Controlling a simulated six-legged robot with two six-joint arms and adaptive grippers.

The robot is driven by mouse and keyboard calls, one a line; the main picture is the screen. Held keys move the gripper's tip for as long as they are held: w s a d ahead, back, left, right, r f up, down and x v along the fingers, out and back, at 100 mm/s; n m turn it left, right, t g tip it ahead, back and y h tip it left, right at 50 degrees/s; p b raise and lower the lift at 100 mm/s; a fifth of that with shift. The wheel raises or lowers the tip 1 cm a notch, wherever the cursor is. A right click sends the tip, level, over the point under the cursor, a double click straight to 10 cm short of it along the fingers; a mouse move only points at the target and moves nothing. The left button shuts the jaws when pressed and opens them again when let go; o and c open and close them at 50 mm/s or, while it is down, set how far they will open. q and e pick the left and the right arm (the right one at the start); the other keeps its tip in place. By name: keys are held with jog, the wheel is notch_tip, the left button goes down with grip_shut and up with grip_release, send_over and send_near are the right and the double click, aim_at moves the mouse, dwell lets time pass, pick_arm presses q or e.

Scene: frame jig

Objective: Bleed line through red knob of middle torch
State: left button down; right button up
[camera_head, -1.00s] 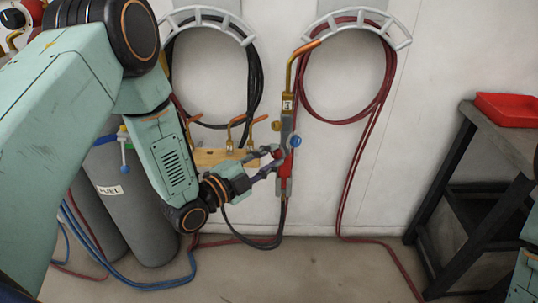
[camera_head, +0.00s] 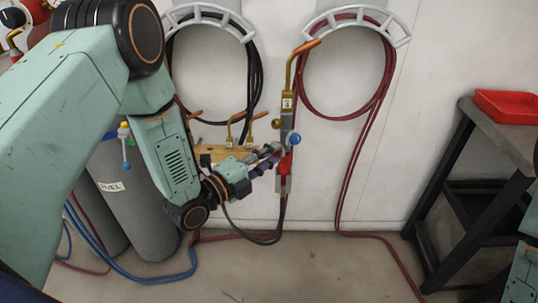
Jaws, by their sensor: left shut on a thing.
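A torch (camera_head: 288,106) with a bent brass neck, copper tip and small number label is upright against the wall, between the two hose hangers. It has a blue knob (camera_head: 294,139) on its right, a brass knob (camera_head: 276,124) on its left and a red part (camera_head: 285,164) lower down. My left gripper (camera_head: 275,155) reaches it from the left and is shut at the red knob, whose outline is mostly hidden by the fingers. Other brass torch necks (camera_head: 230,130) stand in a wooden rack (camera_head: 215,153) behind my left arm. My right gripper is out of view.
Black hose (camera_head: 256,85) and red hose (camera_head: 377,95) hang in coils on wall hangers. Grey cylinders (camera_head: 140,215), one labelled FUEL, stand behind my left arm. A dark table (camera_head: 500,130) with a red tray (camera_head: 507,104) is at right. Hoses cross the floor.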

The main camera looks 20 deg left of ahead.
pick_arm(q)
jog(key=c, duration=1.1)
grip_release()
jog(key=shift+s+a, duration=0.1)
jog(key=shift+v, duration=5.9)
